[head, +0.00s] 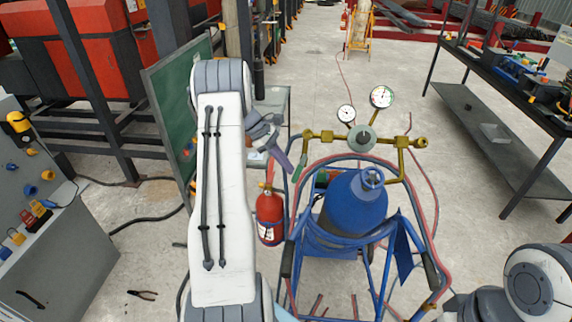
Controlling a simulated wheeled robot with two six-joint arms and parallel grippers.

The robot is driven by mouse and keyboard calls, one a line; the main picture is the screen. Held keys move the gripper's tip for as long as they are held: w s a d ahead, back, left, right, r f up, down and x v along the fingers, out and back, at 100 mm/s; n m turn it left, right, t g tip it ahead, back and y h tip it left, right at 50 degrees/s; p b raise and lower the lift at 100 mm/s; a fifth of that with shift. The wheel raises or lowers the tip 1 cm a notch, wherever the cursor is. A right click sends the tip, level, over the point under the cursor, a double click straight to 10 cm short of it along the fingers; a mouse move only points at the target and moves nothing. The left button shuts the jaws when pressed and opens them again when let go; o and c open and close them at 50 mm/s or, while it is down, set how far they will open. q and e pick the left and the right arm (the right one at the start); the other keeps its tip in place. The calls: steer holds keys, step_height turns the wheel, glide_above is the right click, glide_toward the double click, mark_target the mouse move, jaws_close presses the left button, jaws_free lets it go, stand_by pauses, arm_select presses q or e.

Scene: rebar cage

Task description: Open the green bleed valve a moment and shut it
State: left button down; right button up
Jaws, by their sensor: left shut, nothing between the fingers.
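In the head view a green lever (299,168), which looks like the bleed valve's handle, hangs below the left end of the brass manifold (326,136). The manifold carries two round white gauges (382,97) and a grey round regulator (361,138). My left gripper (285,166) is just left of the green lever, pointing down and to the right. Its fingers are shut with nothing seen between them. I cannot tell whether it touches the lever. My right arm shows at the lower right, but its gripper is outside the view.
A blue gas cylinder (354,205) stands in a blue tubular cart (290,250) with a red hose along its frame. A red fire extinguisher (269,216) is at its left. A dark bench (500,130) stands at right. Pliers (142,295) lie on the floor.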

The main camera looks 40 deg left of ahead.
arm_select(q)
steer(key=shift+s+d+f+n+t+h+b, duration=0.2)
steer(key=shift+d+f+n+t+h+b, duration=0.5)
steer(key=shift+t, duration=0.5)
steer(key=shift+r, duration=0.15)
